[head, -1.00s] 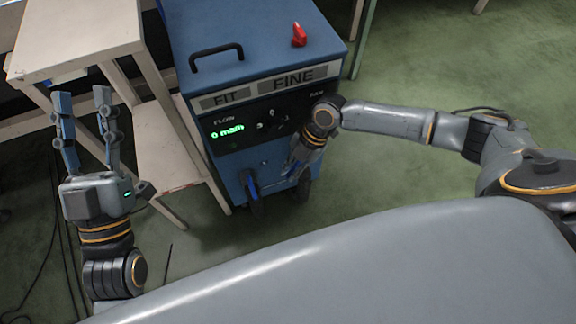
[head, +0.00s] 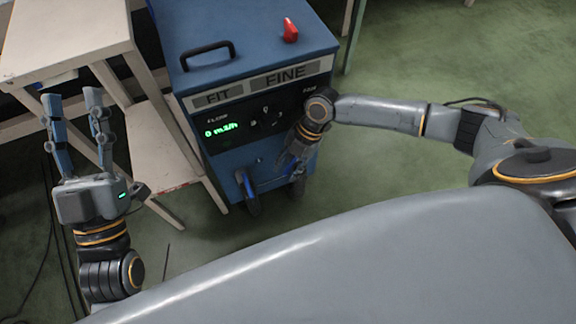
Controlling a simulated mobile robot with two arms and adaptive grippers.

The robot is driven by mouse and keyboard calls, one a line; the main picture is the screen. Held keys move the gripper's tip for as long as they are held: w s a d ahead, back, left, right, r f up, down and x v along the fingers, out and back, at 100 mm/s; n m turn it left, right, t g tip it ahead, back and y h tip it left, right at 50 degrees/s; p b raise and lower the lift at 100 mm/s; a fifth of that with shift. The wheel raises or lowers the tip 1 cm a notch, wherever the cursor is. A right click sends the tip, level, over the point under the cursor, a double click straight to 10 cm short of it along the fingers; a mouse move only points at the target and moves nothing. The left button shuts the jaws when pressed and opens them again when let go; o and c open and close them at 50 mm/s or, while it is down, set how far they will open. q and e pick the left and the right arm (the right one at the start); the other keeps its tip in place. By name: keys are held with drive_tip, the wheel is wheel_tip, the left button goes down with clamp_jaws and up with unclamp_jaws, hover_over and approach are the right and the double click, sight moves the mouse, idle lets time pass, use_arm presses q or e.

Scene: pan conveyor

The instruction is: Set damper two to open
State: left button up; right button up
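A blue cabinet (head: 240,45) stands in front of me, with a dark control panel (head: 225,145) on its front face. The panel has a green lit readout (head: 221,130) and a few small knobs or dials (head: 265,112). I cannot tell which control is damper two, or its setting. My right gripper (head: 287,163) hangs in front of the right part of the panel and hides some of it. Its fingers blend with the cabinet front, and contact cannot be told. My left gripper (head: 72,98) is open and empty, pointing up beside the pale stand, away from the panel.
A pale stand (head: 70,35) with a lower shelf (head: 160,160) stands directly left of the cabinet. The cabinet top carries a black handle (head: 208,55) and a red object (head: 290,30). Green floor (head: 420,60) is clear to the right. Cables lie at far left.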

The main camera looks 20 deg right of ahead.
sight(288, 171)
drive_tip(key=shift+r, duration=0.1)
wheel_tip(288, 171, up, 10)
idle(0.4)
